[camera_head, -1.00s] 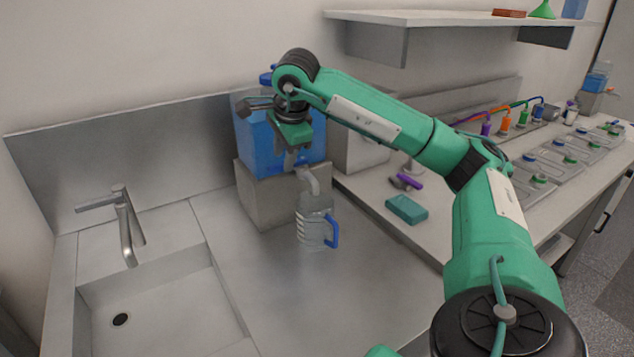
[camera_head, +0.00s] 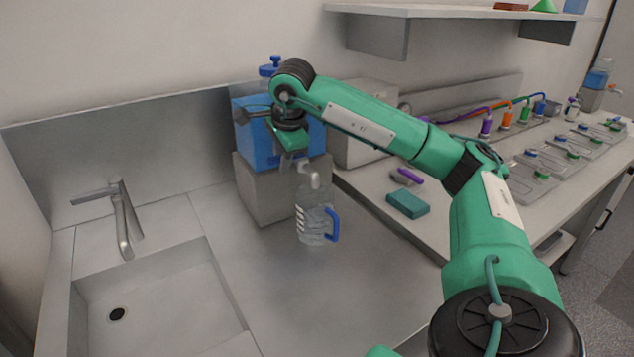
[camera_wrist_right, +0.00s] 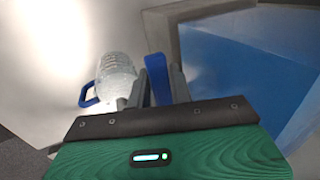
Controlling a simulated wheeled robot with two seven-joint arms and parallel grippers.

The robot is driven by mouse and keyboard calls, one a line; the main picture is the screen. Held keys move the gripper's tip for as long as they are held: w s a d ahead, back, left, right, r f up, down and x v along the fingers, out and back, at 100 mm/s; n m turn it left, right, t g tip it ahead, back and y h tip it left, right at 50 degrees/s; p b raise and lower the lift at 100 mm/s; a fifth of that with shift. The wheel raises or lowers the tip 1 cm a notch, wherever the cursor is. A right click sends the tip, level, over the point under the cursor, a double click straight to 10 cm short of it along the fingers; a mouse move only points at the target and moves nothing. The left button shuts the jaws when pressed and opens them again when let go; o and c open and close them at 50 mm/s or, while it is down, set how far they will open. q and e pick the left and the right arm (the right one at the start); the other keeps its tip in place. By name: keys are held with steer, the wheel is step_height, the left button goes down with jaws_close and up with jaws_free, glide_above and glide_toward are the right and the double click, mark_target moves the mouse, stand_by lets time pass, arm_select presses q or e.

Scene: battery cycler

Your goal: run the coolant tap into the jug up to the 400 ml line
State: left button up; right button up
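The clear jug (camera_head: 313,222) stands upright on the steel counter under the pale spout (camera_head: 309,180) of the coolant tap, its blue handle to the right. Pale marks run up its side; I cannot tell the liquid level. The blue coolant tank (camera_head: 258,147) sits on a grey block behind. My right gripper (camera_head: 293,163) is at the tap, above and behind the jug. In the right wrist view, the blue tap lever (camera_wrist_right: 157,80) fills the gap between its fingers, and the jug (camera_wrist_right: 117,75) is beside them. My left gripper is out of view.
A steel sink (camera_head: 160,300) with a faucet (camera_head: 122,220) is at the left. A teal block (camera_head: 408,203) and a purple-handled item (camera_head: 407,176) lie on the right bench. A shelf (camera_head: 430,14) hangs above. The counter in front of the jug is clear.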

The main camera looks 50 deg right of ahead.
stand_by(0.3)
steer(key=shift+s+f+n+y, duration=0.1)
steer(key=shift+s+n+y, duration=0.35)
steer(key=shift+n, duration=0.65)
steer(key=s+n, duration=0.1)
steer(key=n, duration=0.1)
steer(key=s+n+y+b, duration=0.1)
steer(key=n, duration=0.1)
steer(key=n, duration=0.1)
steer(key=s+n+y, duration=0.1)
steer(key=shift+d+n+b, duration=0.3)
steer(key=shift+s+d+n+g+y, duration=0.2)
steer(key=shift+s+n+y, duration=0.1)
steer(key=shift+n, duration=0.5)
steer(key=shift+s+d+n+g+y, duration=0.1)
steer(key=shift+s+n+g+y, duration=0.15)
steer(key=shift+n, duration=0.55)
stand_by(4.1)
